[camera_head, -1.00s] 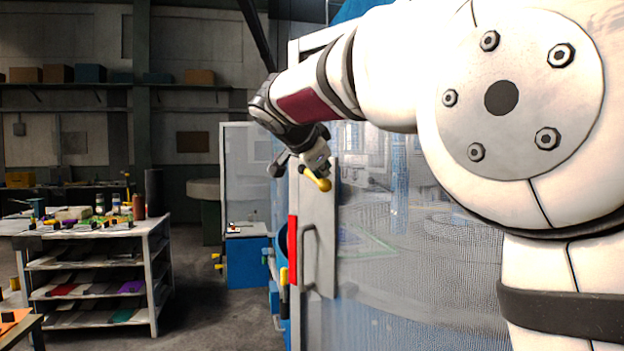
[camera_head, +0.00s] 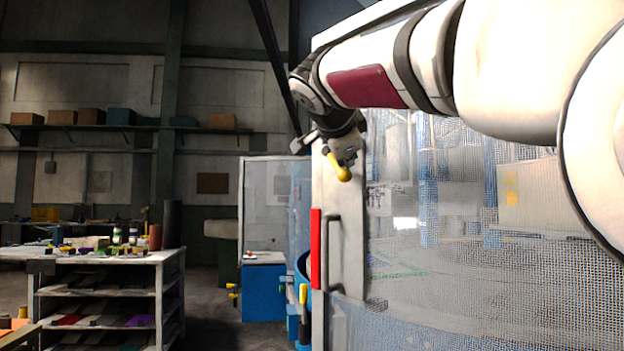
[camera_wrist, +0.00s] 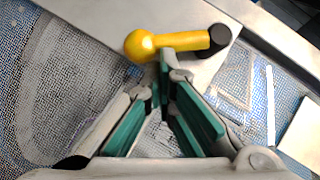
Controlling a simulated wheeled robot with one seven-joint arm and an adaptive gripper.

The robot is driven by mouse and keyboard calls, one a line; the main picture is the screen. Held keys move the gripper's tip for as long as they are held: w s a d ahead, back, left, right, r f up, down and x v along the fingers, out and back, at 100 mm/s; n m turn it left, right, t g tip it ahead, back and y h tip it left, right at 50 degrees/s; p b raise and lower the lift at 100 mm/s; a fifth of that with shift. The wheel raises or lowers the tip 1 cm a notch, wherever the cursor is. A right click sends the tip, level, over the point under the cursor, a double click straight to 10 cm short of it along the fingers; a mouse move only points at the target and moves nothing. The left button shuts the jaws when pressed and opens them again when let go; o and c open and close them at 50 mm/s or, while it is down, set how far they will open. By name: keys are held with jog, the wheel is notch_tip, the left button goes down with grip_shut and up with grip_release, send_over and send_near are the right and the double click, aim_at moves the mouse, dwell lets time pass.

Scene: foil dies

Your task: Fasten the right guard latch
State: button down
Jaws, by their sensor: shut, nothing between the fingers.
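A yellow latch lever with a round knob (camera_head: 342,173) is at the top of the guard's pale edge plate (camera_head: 351,215), slanting down to the right. In the wrist view the yellow lever (camera_wrist: 180,40) lies across the pale plate, knob to the left and a dark end to the right. My gripper (camera_head: 345,150) is shut and empty beside this lever. In the wrist view its green-padded fingertips (camera_wrist: 166,72) come together just below the lever, close to the knob. I cannot tell whether they touch it.
A red strip (camera_head: 315,248) and a grey bar handle (camera_head: 334,255) are lower on the guard edge. Another yellow handle (camera_head: 303,293) is below left. The guard's mesh (camera_head: 470,270) spans the right. A cluttered shelved bench (camera_head: 160,257) stands left, with open floor between.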

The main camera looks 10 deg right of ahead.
aim_at(340, 175)
jog(key=m+b, duration=0.1)
jog(key=b, duration=0.2)
jog(key=f+t+b, duration=0.1)
jog(key=b, duration=0.2)
jog(key=w+f+m+t+b, duration=0.1)
jog(key=b, duration=0.3)
jog(key=shift+a+f+m, duration=0.25)
jog(key=shift+a+m, duration=0.05)
jog(key=shift+w+a+f+b, duration=0.3)
jog(key=shift+w+f+b, duration=0.1)
jog(key=shift+b, duration=0.7)
jog(key=shift+w+a, duration=0.1)
jog(key=shift+w, duration=0.05)
jog(key=shift+b, duration=0.3)
